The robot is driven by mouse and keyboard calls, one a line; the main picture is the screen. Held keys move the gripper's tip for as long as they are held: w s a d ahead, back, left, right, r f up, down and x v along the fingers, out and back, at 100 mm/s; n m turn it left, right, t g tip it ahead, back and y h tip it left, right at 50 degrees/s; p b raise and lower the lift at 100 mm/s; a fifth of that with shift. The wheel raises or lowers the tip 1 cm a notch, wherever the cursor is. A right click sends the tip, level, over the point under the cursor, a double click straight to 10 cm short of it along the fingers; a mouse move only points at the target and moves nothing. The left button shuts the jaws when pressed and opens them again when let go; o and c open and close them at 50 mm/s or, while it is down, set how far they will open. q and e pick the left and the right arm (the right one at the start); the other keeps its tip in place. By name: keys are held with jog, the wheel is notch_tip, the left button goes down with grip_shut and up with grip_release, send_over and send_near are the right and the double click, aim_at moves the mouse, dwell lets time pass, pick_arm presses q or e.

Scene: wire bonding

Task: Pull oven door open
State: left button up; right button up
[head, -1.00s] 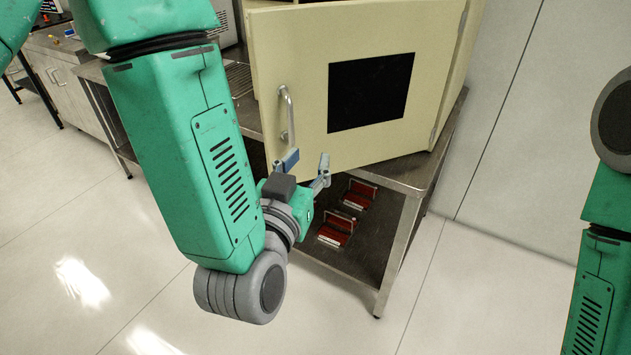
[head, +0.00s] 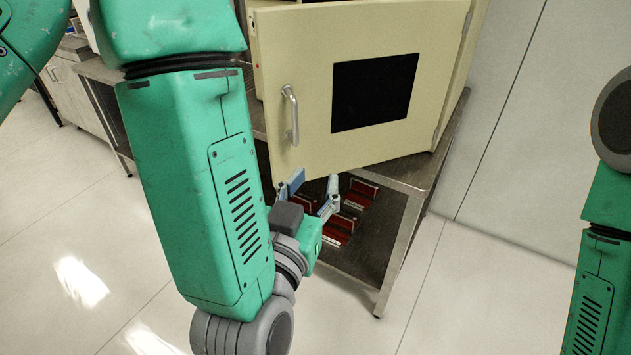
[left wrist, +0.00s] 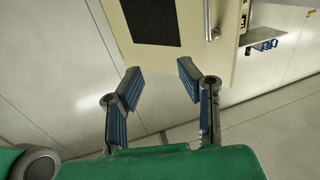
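The cream oven door (head: 380,160) has a dark window (head: 375,92) and a metal handle (head: 291,116) near its left edge. It stands partly open, its left edge away from the oven body. My left gripper (head: 311,187) is open and empty, below the handle at the door's lower left corner. In the left wrist view the two fingers (left wrist: 158,82) are spread wide with nothing between them. There the door (left wrist: 185,63) and its handle (left wrist: 208,20) show beyond and above the fingertips. Whether a finger touches the door cannot be told. My right gripper is out of view.
The oven stands on a metal table (head: 405,225). Several red items (head: 337,231) lie on its lower shelf, behind my left gripper. A wall (head: 520,120) is at the right. The floor in front is clear. Another bench (head: 75,85) stands at far left.

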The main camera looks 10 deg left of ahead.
pick_arm(q)
notch_tip(320, 180, up, 10)
dwell(0.7)
